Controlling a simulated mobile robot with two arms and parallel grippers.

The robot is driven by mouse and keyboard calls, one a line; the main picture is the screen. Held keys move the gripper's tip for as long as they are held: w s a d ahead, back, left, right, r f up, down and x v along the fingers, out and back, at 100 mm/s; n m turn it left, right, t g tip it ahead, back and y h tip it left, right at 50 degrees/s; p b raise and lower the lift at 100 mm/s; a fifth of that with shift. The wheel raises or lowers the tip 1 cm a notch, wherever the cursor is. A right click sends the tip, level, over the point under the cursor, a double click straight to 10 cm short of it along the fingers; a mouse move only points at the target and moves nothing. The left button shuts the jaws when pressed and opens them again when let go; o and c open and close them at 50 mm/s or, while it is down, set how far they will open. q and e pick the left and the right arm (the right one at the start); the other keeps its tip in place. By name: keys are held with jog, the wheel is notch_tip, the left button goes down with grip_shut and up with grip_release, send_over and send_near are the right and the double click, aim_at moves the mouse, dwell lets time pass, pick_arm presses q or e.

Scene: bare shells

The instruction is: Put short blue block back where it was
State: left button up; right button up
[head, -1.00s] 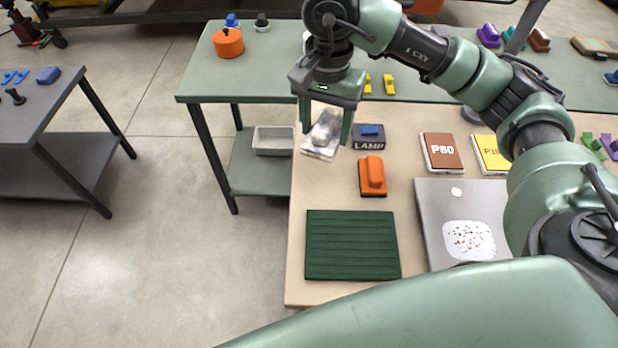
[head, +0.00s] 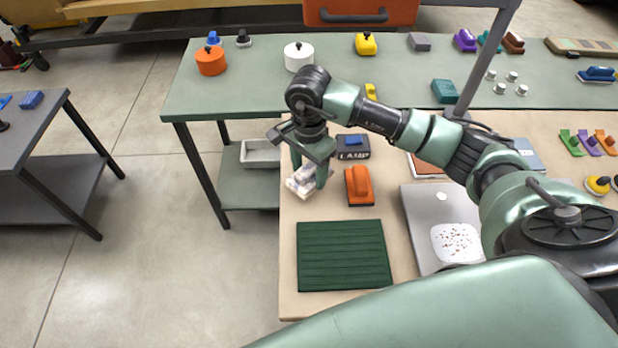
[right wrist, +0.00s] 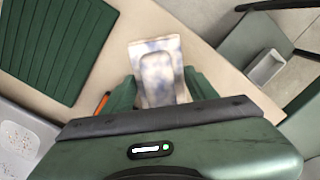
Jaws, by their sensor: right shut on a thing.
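My right gripper (head: 310,172) is shut on a whitish block with blue-grey mottling (head: 299,186) and a raised oblong grip. It is over the left edge area of the beige bench; I cannot tell whether it touches the bench. In the right wrist view the mottled block (right wrist: 158,52) sits between the fingers of the right gripper (right wrist: 160,92). Blue things in view are a small blue block (head: 355,140) on a dark LAMP base, a blue block (head: 31,99) on the left table and a blue piece (head: 597,73) at far right. I cannot tell which is the short one. My left gripper is not in view.
An orange block (head: 359,184) stands just right of my right gripper. A ribbed dark green mat (head: 343,256) lies in front, with a grey plate (head: 416,215) beside it. A grey bin (head: 262,152) sits on the lower shelf left. Bare bench lies between gripper and mat.

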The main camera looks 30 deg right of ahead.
aim_at(309, 182)
notch_tip(309, 182, down, 4)
jog(key=shift+p, duration=0.5)
jog(key=shift+f, duration=0.25)
jog(key=shift+f, duration=0.1)
jog(key=shift+f+b, duration=0.1)
jog(key=shift+b, duration=0.25)
jog(key=o, duration=1.2)
